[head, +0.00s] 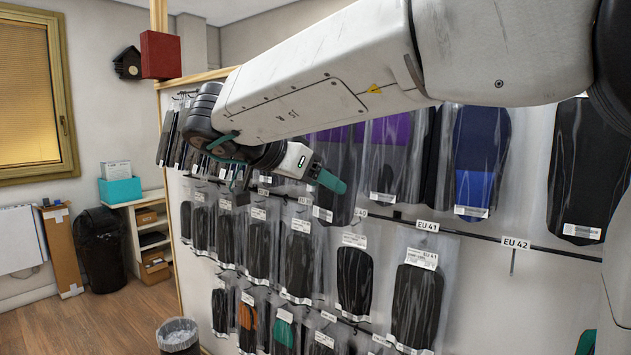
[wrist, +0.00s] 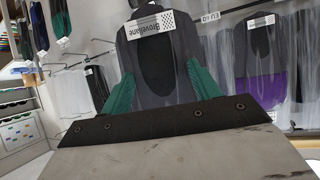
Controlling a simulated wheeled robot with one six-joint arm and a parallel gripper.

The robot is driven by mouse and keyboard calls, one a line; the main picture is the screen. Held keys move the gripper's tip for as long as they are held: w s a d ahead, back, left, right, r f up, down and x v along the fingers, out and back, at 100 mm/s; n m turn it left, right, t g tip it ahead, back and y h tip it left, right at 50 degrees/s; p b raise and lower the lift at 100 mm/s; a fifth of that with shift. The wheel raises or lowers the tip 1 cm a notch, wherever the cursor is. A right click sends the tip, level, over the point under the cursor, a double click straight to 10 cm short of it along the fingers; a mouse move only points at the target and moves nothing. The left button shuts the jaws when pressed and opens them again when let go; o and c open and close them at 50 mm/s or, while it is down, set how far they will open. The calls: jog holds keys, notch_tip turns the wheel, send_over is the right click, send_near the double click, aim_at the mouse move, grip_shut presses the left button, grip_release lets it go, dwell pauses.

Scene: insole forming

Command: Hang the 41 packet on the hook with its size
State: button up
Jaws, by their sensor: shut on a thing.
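My gripper (wrist: 152,88) is shut on a clear packet (wrist: 155,62) with dark insoles inside; its green fingers press on both sides in the wrist view. The packet's white label reads upside down, and its size cannot be read. In the head view my gripper (head: 327,180) is in front of the wall display, left of the EU 41 label (head: 428,226); I cannot clearly make out the held packet there. The EU 41 label is on a dark rail (head: 468,236). A dark-insole packet (head: 417,300) hangs below that label.
An EU 42 label (head: 516,243) stands right of EU 41, with a bare hook (head: 513,263) below it. Several packets hang close together above and below the rail, some purple (head: 391,130) or blue (head: 480,150). A waste bin (head: 178,336) stands on the floor at lower left.

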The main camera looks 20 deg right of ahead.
jog(key=shift+w+d, duration=0.7)
jog(key=shift+d, duration=0.3)
jog(key=shift+w+d, duration=0.7)
jog(key=shift+d, duration=0.25)
jog(key=shift+w+d, duration=0.7)
jog(key=shift+d, duration=0.3)
